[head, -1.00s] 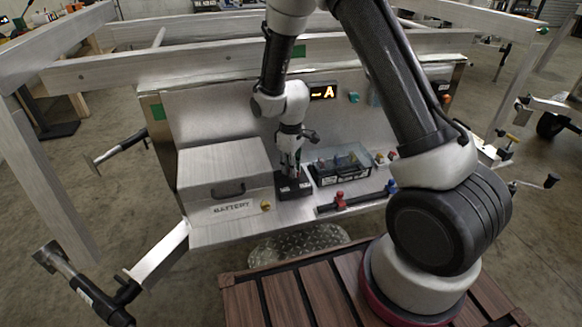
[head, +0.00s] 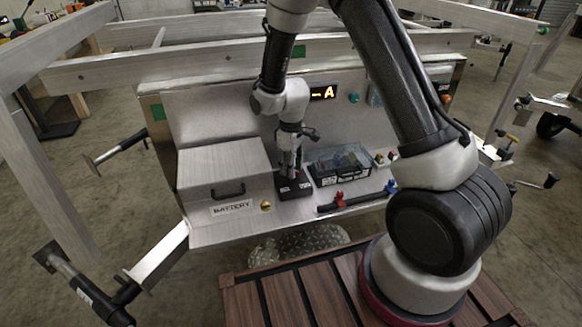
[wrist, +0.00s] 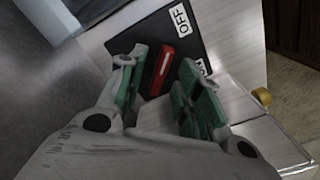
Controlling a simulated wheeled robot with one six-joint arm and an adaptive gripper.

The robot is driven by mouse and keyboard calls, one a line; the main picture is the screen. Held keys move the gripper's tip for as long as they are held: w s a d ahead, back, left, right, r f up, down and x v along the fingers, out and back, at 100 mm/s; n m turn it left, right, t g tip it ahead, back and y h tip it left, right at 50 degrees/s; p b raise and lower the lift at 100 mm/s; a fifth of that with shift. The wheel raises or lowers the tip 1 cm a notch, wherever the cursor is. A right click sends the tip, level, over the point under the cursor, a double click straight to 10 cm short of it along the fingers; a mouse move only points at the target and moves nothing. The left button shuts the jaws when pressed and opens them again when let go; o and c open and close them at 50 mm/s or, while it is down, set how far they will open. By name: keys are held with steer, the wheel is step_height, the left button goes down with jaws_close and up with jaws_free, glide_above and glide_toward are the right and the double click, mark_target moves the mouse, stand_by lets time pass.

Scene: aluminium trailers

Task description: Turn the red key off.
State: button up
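The red key (wrist: 160,72) sits upright on a black plate (wrist: 205,42) in the wrist view. The plate carries a white OFF label (wrist: 180,18) and a second white label (wrist: 204,67), partly hidden by a finger. My gripper (wrist: 163,78) is open, with one green-padded finger on each side of the key. A gap shows between the key and the fingers; contact lower down cannot be told. In the head view my gripper (head: 291,168) points down over the black plate (head: 294,192), and the key is mostly hidden.
A clear-lidded black case (head: 340,166) stands close on the right. A black rail with red and blue parts (head: 355,200) lies in front of it.

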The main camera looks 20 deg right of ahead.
step_height(320, 180, up, 11)
steer(key=shift+r, duration=0.2)
stand_by(0.3)
steer(key=s+d+r+m+t, duration=0.1)
steer(key=s+d+r+m, duration=0.2)
steer(key=s+d+r, duration=0.2)
steer(key=s+d+r+m+t, duration=0.2)
steer(key=s+d+r, duration=0.3)
steer(key=s+r, duration=0.4)
steer(key=s+d+r+m+t, duration=0.1)
steer(key=s+d+r+m, duration=0.3)
steer(key=s, duration=0.9)
step_height(320, 180, up, 4)
steer(key=shift+d+f, duration=0.25)
steer(key=shift+d, duration=0.2)
steer(key=shift+c, duration=0.4)
